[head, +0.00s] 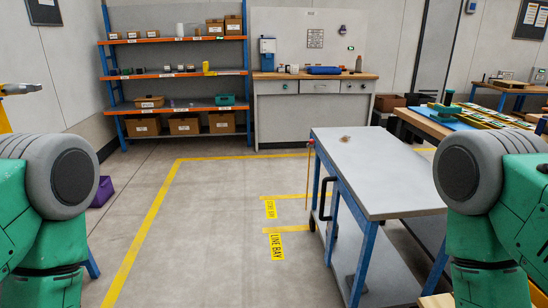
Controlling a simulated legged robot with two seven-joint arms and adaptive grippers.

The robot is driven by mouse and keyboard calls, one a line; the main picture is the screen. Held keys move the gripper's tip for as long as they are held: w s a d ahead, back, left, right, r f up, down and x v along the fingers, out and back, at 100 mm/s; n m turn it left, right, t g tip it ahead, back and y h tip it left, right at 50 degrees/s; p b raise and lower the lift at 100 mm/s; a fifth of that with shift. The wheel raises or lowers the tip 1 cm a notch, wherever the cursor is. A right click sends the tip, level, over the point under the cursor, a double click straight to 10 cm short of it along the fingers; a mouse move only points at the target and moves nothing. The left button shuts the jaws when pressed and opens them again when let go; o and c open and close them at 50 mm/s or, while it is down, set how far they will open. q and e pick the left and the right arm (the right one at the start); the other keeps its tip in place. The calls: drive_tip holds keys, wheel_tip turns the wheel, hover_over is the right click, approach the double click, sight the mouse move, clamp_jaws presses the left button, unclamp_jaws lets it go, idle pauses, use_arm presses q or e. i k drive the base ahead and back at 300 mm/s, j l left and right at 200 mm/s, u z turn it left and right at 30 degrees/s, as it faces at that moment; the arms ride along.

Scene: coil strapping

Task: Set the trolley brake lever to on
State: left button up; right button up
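The trolley (385,185) stands right of centre, with a grey top, blue legs and a lower grey shelf. A black push handle (324,199) is on its left end. A thin upright reddish rod (309,170) stands beside its far left corner; it may be the brake lever, but I cannot tell its setting. My two green arms with grey joints show at the left and right edges. Neither gripper is in view, and nothing of mine touches the trolley.
Yellow floor lines and "LINE BAY" labels (277,246) lie left of the trolley, where the floor is clear. A shelf rack (175,75) and a workbench (315,76) stand at the back. A purple bin (103,191) is at left. A loaded table (425,122) stands behind the trolley.

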sight(312, 143)
drive_tip(key=i+j+z, duration=0.35)
drive_tip(key=i, duration=0.15)
drive_tip(key=i+j+u, duration=0.15)
drive_tip(key=i, duration=0.85)
drive_tip(key=i+j+u, duration=0.2)
drive_tip(key=i, duration=0.75)
